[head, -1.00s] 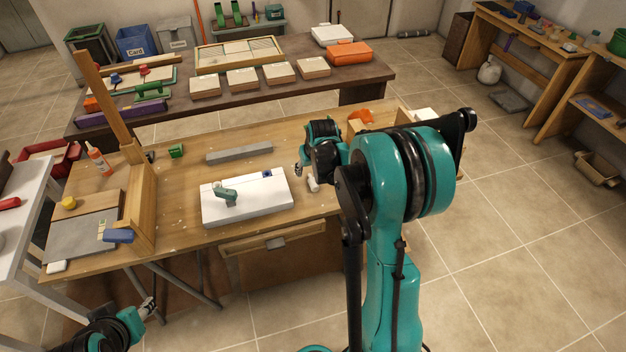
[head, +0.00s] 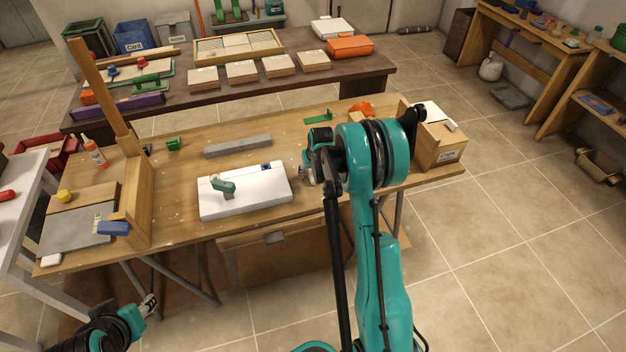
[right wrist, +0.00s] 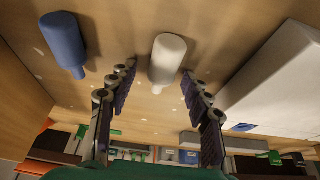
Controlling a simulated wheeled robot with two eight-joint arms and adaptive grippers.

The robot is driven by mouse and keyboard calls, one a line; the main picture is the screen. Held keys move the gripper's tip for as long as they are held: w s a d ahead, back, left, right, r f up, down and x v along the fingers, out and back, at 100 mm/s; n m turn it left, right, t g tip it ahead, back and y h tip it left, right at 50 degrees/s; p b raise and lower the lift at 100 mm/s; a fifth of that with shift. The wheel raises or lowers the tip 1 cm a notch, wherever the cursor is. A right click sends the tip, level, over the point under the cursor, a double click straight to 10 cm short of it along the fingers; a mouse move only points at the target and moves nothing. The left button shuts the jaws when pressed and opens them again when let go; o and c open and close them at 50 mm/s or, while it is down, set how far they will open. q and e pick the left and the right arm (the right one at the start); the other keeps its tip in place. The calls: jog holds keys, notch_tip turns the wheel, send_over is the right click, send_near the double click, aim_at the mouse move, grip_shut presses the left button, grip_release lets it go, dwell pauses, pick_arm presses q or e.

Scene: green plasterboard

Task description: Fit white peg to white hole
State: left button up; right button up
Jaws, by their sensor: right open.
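The white peg (right wrist: 168,62) lies on the wooden tabletop in the right wrist view, with its narrow end toward my gripper. My right gripper (right wrist: 151,82) is open, its two fingers on either side of the peg's narrow end; I cannot tell whether they touch it. In the head view my right gripper (head: 306,174) is beside the right edge of the white board (head: 245,198), and the peg is hidden there. The board also shows in the right wrist view (right wrist: 275,75). I cannot make out a white hole. My left gripper (head: 149,305) is at lower left, away from the table.
A blue peg (right wrist: 63,42) lies left of the white peg in the wrist view. A teal-grey object (head: 222,186) stands on the board. A grey bar (head: 238,145) lies behind it. A cardboard box (head: 440,145) is at the table's right end.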

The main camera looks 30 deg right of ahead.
jog(key=shift+r, duration=0.15)
jog(key=shift+c, duration=1.2)
jog(key=c, duration=0.7)
jog(key=shift+c, duration=0.2)
